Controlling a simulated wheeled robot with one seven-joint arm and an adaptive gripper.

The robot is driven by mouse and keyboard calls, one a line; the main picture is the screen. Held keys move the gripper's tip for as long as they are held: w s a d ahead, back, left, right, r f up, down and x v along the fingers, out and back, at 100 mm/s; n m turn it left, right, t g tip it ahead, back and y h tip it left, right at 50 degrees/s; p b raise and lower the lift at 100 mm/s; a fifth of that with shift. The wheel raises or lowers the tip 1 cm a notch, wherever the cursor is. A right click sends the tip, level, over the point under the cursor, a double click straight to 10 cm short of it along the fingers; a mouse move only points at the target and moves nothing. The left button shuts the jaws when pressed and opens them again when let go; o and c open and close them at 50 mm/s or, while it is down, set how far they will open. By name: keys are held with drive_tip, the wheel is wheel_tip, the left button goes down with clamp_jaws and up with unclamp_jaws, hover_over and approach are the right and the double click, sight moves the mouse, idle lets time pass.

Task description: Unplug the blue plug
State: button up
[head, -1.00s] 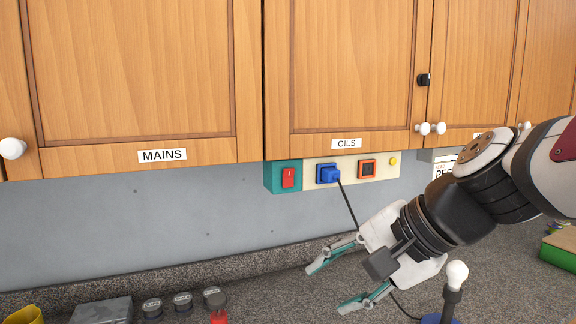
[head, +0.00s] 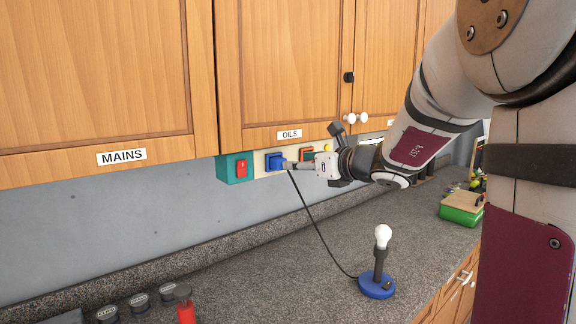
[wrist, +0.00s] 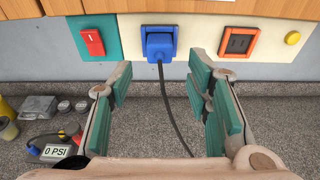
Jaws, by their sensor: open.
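The blue plug (head: 281,165) sits in a blue socket on the cream panel under the OILS cabinet. In the wrist view the blue plug (wrist: 160,46) is upright in its socket. A black cable (head: 312,218) hangs from it and runs to the blue base of a small bulb lamp (head: 377,286). My gripper (head: 296,165) is at the panel, facing the plug. In the wrist view my gripper (wrist: 160,75) is open, with its teal pads left and right of the cable. The plug is centred just beyond the fingertips. I cannot tell whether they touch it.
A red switch (wrist: 93,42) on a teal box is left of the plug. An orange-framed socket (wrist: 238,41) and a yellow button (wrist: 292,38) are to the right. Wooden cabinets (head: 280,60) overhang the panel. A pressure display (wrist: 57,152) stands on the counter at lower left.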

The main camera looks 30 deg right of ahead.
drive_tip(key=b+x, duration=0.3)
drive_tip(key=x, duration=0.4)
drive_tip(key=shift+w, duration=0.15)
drive_tip(key=shift+a+f, duration=0.1)
idle(0.3)
clamp_jaws()
drive_tip(key=shift+f+p+v, duration=0.2)
drive_tip(key=shift+v, duration=0.8)
drive_tip(key=shift+f+p+v, duration=0.15)
drive_tip(key=shift+p+v, duration=0.05)
drive_tip(key=shift+v, duration=0.75)
drive_tip(key=shift+f+p+v, duration=0.2)
drive_tip(key=shift+v, duration=0.8)
